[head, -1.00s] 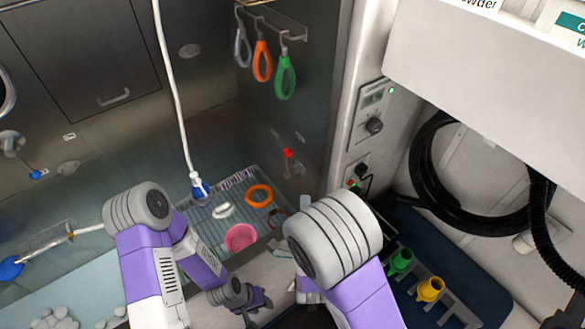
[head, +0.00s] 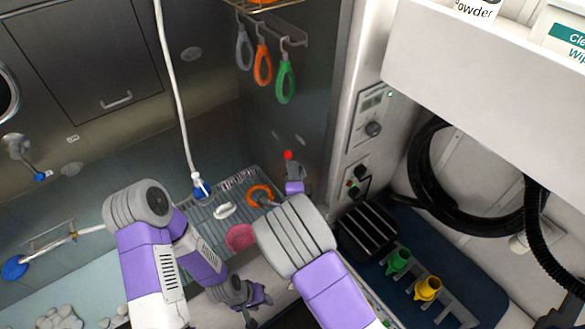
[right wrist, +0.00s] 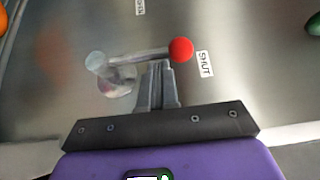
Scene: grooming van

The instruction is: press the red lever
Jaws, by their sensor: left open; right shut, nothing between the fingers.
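The red lever has a red ball knob (head: 288,155) on the steel side wall, below the hanging loops. In the right wrist view its knob (right wrist: 181,50) is beside a SHUT label, and its bar runs left to a pale pivot. My right gripper (head: 293,176) is shut and empty, just below the knob. In the right wrist view its closed fingertips (right wrist: 156,66) are at the bar, left of the knob; I cannot tell whether they touch it. My left gripper (head: 256,301) is open, low in the head view, away from the lever.
A wire rack (head: 205,238) below the lever holds an orange ring (head: 260,195) and a pink dish (head: 240,237). Grey, orange and green loops (head: 285,80) hang above. A control panel (head: 373,110) is to the right. A white hose (head: 177,100) hangs left.

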